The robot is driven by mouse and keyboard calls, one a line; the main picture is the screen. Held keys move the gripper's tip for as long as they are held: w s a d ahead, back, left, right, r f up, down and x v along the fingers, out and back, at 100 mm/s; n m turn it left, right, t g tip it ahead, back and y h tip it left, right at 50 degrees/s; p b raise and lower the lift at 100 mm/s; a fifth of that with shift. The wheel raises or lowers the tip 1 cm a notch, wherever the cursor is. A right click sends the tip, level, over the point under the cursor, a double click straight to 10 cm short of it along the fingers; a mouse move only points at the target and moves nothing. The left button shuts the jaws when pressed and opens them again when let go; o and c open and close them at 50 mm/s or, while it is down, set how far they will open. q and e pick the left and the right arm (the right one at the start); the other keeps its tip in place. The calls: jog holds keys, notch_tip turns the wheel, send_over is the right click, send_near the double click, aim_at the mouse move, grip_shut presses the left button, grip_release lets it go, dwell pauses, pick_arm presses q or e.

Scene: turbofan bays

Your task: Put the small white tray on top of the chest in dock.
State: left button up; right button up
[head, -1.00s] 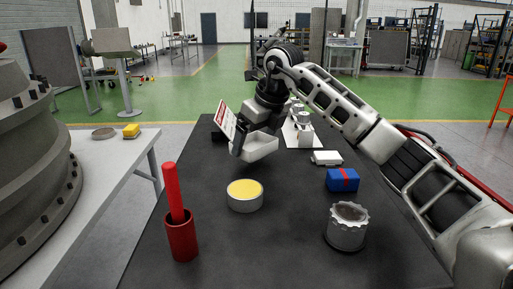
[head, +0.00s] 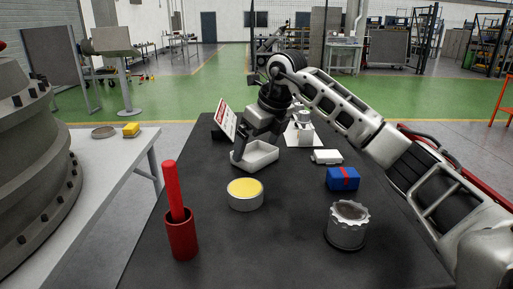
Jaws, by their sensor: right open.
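The small white tray (head: 262,152) sits level, apparently on the dark table, left of the row of parts at the back. My right gripper (head: 254,147) is at the tray, with one finger at its left end and the other behind its far side. Its jaws are open. Whether a finger touches the tray is unclear. I cannot tell for certain which thing is the chest or the dock; a blue box with a red band (head: 336,178) stands on the right of the table. My left gripper is not in view.
A yellow-topped round tin (head: 245,201) stands in front of the tray. A red cup with a red rod (head: 181,240), a grey toothed metal part (head: 347,234) and a small white case (head: 326,157) are also on the table. A red-and-white sign (head: 226,119) stands behind the gripper.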

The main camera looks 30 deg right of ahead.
jog(key=v, duration=1)
jog(key=shift+r, duration=0.2)
jog(key=shift+s, duration=0.15)
